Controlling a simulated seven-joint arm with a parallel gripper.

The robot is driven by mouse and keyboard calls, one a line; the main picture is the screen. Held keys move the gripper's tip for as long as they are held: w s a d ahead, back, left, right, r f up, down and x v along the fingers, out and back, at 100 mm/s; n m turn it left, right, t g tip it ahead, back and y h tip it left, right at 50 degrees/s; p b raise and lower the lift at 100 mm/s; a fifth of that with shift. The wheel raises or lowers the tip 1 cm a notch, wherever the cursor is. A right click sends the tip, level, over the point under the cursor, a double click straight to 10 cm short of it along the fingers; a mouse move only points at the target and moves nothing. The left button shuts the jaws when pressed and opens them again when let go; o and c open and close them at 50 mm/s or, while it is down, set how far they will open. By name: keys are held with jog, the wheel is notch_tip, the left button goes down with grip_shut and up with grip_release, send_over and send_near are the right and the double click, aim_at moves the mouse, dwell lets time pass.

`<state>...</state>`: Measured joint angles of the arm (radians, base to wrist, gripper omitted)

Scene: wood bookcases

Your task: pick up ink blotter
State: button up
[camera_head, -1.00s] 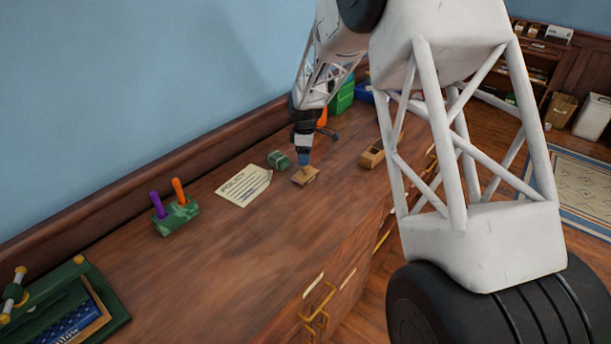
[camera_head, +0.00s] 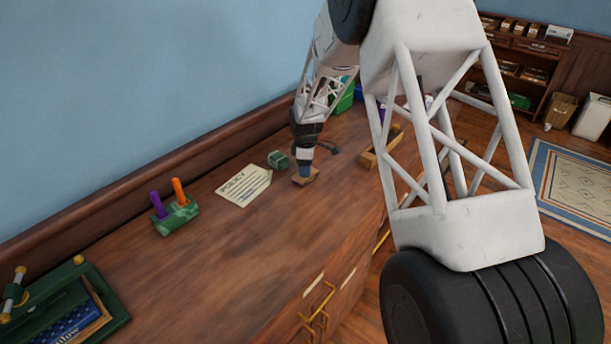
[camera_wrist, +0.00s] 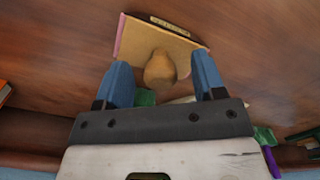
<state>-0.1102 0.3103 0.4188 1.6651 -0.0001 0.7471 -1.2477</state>
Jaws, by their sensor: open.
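The ink blotter (camera_head: 306,180) is a small tan wooden block on the desktop, right beneath my gripper (camera_head: 304,171). In the wrist view the ink blotter (camera_wrist: 135,38) shows a flat tan top with a rounded wooden knob (camera_wrist: 160,70) and a pinkish edge on the left. My gripper (camera_wrist: 162,76) is open, its two blue fingers one on each side of the knob. Gaps show between the knob and both fingers. In the head view the gripper hides much of the blotter.
A policy paper (camera_head: 244,186) and a small green object (camera_head: 279,160) lie left of the blotter. A green stand (camera_head: 176,218) holds purple and orange handles. A wooden item (camera_head: 380,151) sits to the right. The desktop in front is clear.

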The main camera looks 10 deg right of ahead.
jog(key=shift+c, duration=0.4)
jog(key=c, duration=1)
jog(key=shift+r, duration=0.1)
jog(key=shift+r, duration=0.7)
notch_tip(320, 180, up, 2)
jog(key=shift+r, duration=0.1)
jog(key=s+d+r, duration=0.1)
jog(key=s, duration=1.5)
jog(key=shift+d, duration=0.35)
jog(key=shift+r, duration=0.15)
jog(key=shift+w+a, duration=0.1)
